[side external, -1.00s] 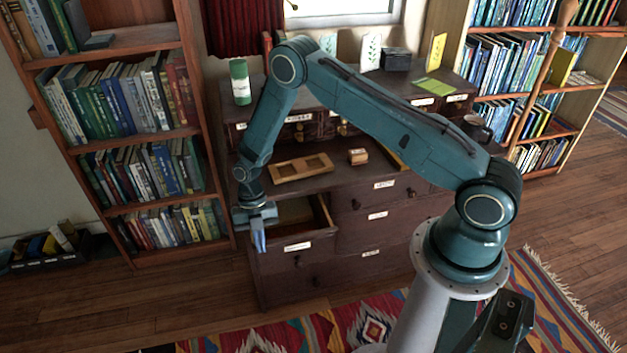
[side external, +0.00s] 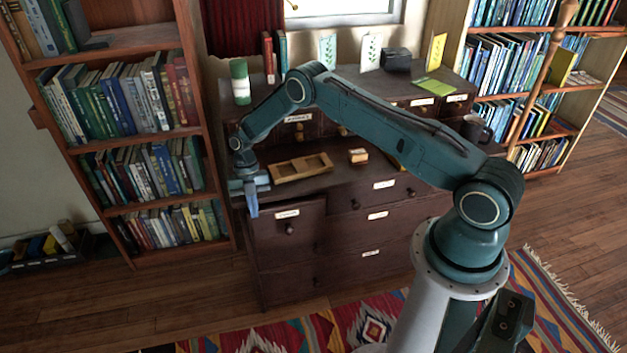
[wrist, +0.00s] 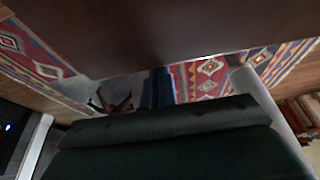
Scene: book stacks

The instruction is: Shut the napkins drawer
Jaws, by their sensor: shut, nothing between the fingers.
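The drawer (side external: 305,226) at the upper left of the dark wooden cabinet has a pale label, too small to read here, and a round knob. Its front looks level with the cabinet face, and no drawer inside shows; a small gap cannot be ruled out. My gripper (side external: 252,208) is shut and empty, pointing down at the drawer's upper left corner. Whether it touches the front, I cannot tell. In the wrist view, the shut blue fingers (wrist: 158,90) are beneath a broad dark brown wooden surface (wrist: 170,25).
A wooden tray (side external: 300,167), a small wooden block (side external: 358,156) and a green-and-white canister (side external: 240,82) stand on the cabinet. A bookcase (side external: 135,140) is close on the left. A patterned rug (side external: 370,325) lies on the floor in front.

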